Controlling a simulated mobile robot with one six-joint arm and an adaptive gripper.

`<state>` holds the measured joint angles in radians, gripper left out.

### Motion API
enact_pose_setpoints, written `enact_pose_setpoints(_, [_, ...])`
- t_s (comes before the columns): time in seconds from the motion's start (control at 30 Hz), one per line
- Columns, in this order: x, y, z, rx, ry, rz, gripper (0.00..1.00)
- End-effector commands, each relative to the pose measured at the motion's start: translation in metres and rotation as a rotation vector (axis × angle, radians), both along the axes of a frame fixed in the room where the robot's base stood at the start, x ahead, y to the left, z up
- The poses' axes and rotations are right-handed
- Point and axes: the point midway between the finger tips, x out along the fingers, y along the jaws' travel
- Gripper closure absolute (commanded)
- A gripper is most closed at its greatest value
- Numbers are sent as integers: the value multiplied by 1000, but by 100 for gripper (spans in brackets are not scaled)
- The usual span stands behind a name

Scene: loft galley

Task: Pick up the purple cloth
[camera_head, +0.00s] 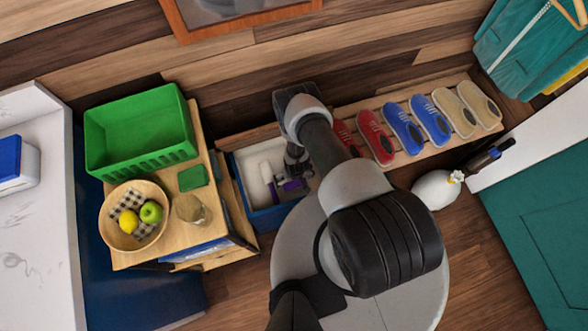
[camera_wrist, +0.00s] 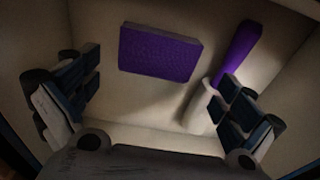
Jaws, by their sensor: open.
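The purple cloth (camera_wrist: 160,52) shows in the wrist view as a flat, folded-looking rectangle on the pale inside of a blue bin (camera_head: 267,219). My gripper (camera_wrist: 160,98) is open, with one finger at each side of the wrist view. The cloth lies ahead of the fingers and between them in the picture, with nothing between the jaws. In the head view my gripper (camera_head: 296,168) reaches down into the bin, and a patch of purple shows beside it. I cannot tell there how much of it is the cloth.
A white item with a purple handle (camera_wrist: 238,52) lies right of the cloth, close to my right finger. The bin walls surround my gripper. A wooden stand with a green basket (camera_head: 140,130) and fruit bowl (camera_head: 118,239) is left; a shoe rack (camera_head: 350,112) is right.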

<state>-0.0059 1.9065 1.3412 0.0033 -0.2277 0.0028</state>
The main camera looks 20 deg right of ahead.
Motion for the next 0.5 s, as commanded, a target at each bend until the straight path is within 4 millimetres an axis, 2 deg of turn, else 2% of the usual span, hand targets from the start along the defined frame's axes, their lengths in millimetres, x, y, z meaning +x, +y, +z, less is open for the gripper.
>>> enact_pose_setpoints(0.3, [3, -4, -46, 0, 0, 0, 0])
enact_pose_setpoints(0.5, [4, -4, -51, 0, 1, 0, 0])
